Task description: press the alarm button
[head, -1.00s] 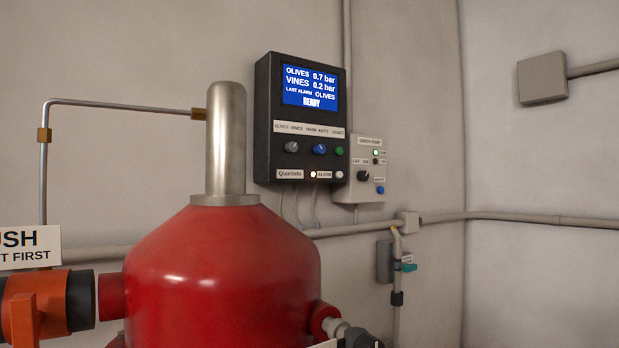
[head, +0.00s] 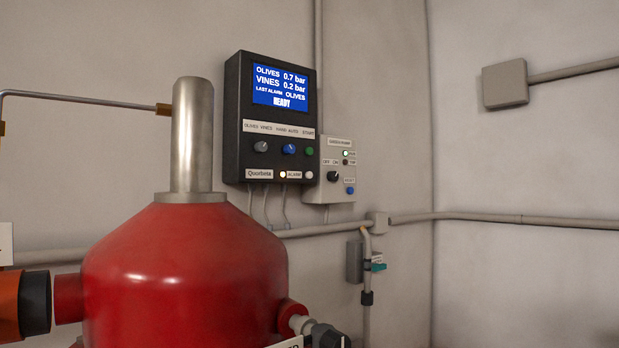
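A black control box (head: 270,120) hangs on the wall near the middle of the head view. Its blue screen (head: 280,87) reads olives 0.7 bar, vines 0.2 bar, last alarm olives, ready. On its bottom edge an "ALARM" label (head: 294,174) sits between a lit whitish lamp (head: 283,174) and a pale round button (head: 309,175). Above are a grey knob (head: 261,146), a blue knob (head: 289,149) and a green button (head: 309,151) under "START". My gripper is not in view.
A red tank (head: 185,275) with a steel cylinder (head: 192,135) stands in front, left of the box. A smaller grey pump box (head: 337,170) with a knob and blue button adjoins on the right. Pipes (head: 500,218) run along the walls. A grey plate (head: 505,85) is on the right wall.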

